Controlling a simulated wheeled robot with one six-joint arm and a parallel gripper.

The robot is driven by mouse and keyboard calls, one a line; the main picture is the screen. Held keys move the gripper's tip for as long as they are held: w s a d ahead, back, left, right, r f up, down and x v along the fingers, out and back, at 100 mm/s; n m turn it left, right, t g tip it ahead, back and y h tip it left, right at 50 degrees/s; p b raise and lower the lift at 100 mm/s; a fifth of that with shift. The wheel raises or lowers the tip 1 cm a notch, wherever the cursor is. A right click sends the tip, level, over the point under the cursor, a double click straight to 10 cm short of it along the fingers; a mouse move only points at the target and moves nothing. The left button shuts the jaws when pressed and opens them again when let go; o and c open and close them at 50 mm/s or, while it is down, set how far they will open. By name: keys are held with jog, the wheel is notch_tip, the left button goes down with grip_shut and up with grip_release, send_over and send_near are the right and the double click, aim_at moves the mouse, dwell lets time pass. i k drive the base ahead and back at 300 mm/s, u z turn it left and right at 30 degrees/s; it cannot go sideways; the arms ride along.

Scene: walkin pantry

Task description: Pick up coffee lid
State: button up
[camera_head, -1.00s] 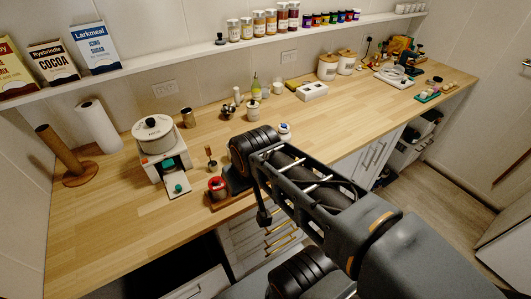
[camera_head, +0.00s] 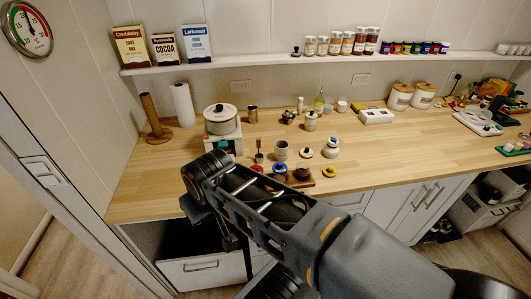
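Several small round lid-like pieces lie near the counter's front edge: one red (camera_head: 257,168), one blue (camera_head: 280,169), one yellow (camera_head: 330,171) and a dark one (camera_head: 302,173) on a brown board. A pale disc with a dark knob (camera_head: 305,153) lies behind them, between a light cup (camera_head: 281,150) and a white jar (camera_head: 331,147). I cannot tell which of these is the coffee lid. My arm reaches across the lower middle and hides part of the counter's front edge. My gripper's fingertips do not show.
A white pot on a stand (camera_head: 222,124), a paper roll (camera_head: 183,105) and a wooden holder (camera_head: 157,134) stand at left. Canisters (camera_head: 400,97) stand at the back right. A shelf (camera_head: 270,63) runs above the counter. Bare wood (camera_head: 410,150) shows at right.

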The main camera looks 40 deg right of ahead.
aim_at(306, 152)
jog(key=u, duration=0.6)
jog(key=k, duration=0.9)
jog(key=z, duration=1.8)
jog(key=i, duration=1)
